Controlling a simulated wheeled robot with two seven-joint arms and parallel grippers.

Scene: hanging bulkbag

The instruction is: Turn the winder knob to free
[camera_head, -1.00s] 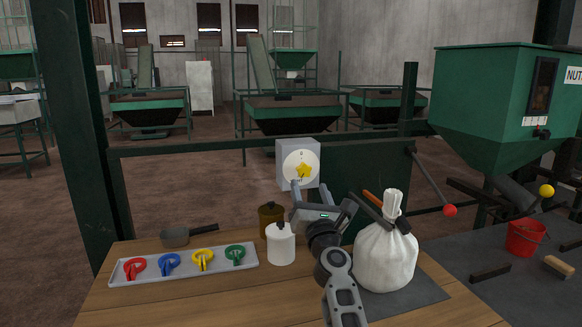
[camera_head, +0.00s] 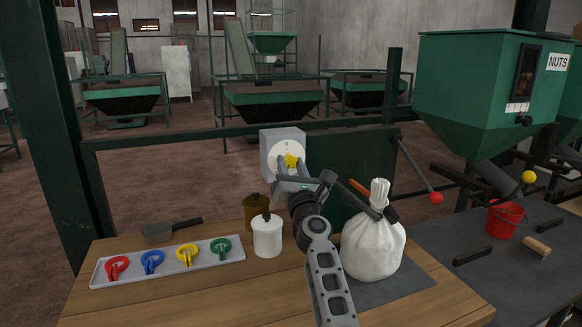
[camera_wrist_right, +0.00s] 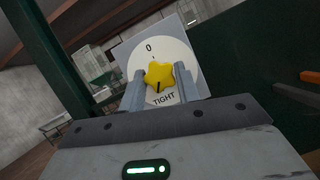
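The yellow star-shaped winder knob (camera_head: 292,160) is on a white round dial on the front of a grey box (camera_head: 268,150). In the right wrist view the knob (camera_wrist_right: 159,75) has a dark mark pointing down toward the word TIGHT; a 0 is at the dial's top. My right gripper (camera_head: 294,166) is in front of the dial, its fingers apart. In the wrist view its fingers (camera_wrist_right: 160,82) stand at either side of the knob, very close to it; I cannot tell whether they touch it. My left gripper is not in view.
A tied white sack (camera_head: 373,248) stands right of my right arm. A white jar (camera_head: 267,237), a brown jar (camera_head: 256,211) and a tray of coloured clips (camera_head: 170,260) are on the wooden table. A red-tipped lever (camera_head: 418,172) is right of the box.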

